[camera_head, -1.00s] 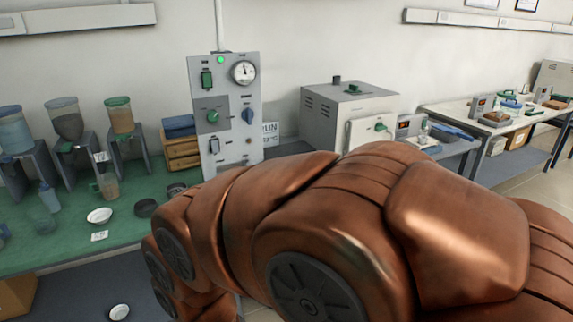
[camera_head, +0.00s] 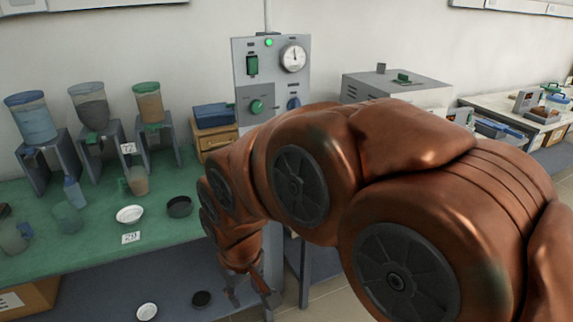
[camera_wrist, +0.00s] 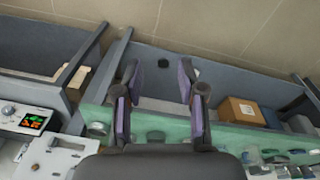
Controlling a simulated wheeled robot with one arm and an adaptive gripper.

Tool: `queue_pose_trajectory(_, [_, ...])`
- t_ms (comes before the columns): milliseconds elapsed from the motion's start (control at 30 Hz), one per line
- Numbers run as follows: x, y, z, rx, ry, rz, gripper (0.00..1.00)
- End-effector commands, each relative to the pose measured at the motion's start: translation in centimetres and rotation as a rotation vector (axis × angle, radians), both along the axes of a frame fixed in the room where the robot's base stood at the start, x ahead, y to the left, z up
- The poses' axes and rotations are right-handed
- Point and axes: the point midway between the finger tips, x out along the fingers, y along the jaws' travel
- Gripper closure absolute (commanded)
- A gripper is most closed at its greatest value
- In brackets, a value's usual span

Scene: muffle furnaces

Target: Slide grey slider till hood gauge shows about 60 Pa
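The grey control panel (camera_head: 240,88) stands at the back of the green bench in the head view. Its round white gauge (camera_head: 293,57) has a needle pointing roughly straight up; the scale is too small to read. A green lamp (camera_head: 268,42) is lit above. I cannot make out the grey slider; my arm covers the panel's lower part. My gripper (camera_head: 248,290) hangs low in front of the bench, well below and apart from the panel. In the wrist view, my gripper (camera_wrist: 159,105) has its two purple-padded fingers spread, with nothing between them.
The green bench top (camera_head: 100,240) holds hoppers, cups and small dishes at left. A wooden drawer box (camera_head: 214,138) with a blue case stands beside the panel. A grey furnace (camera_head: 398,88) is to its right. A lower shelf (camera_head: 105,285) holds dishes. Floor shows right of the bench.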

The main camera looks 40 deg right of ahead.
Motion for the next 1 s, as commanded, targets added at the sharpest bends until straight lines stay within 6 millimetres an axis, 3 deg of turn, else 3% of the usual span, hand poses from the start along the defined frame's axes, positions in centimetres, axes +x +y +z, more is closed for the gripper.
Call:
queue_pose_trajectory(33, [2.6,-1.3,-1.1,-0.009,-0.048,-0.014,0.6])
queue_pose_trajectory(200, [11.4,-5.9,-2.3,-0.042,-0.251,-0.044,0.6])
queue_pose_trajectory(500, [24.0,-16.2,-3.9,-0.09,-0.607,-0.102,0.6])
queue_pose_trajectory(700, [29.5,-24.1,-4.7,-0.123,-0.844,-0.138,0.6])
queue_pose_trajectory(800, [31.2,-28.3,-5.0,-0.144,-0.962,-0.156,0.6])
queue_pose_trajectory(1000, [32.2,-36.4,-6.1,-0.186,-1.188,-0.182,0.6])
